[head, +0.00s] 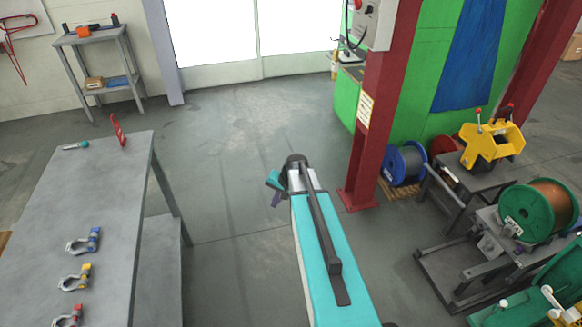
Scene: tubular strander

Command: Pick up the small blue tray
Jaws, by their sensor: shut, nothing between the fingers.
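A small flat blue thing, which looks like the blue tray (118,81), lies on the lower shelf of the small grey table at the far upper left. It is small in the picture and its shape is hard to make out. My arm reaches forward over the floor at the middle. My gripper (273,189) is at its far end, partly hidden by the wrist. It is shut and empty, well apart from the blue tray and to the right of it.
The small grey table (101,40) also holds a brown box (94,83) beside the tray. A long grey workbench (90,190) with several shackles stands at left. A red column (375,110) and machinery with cable reels (538,212) stand at right. The floor between is clear.

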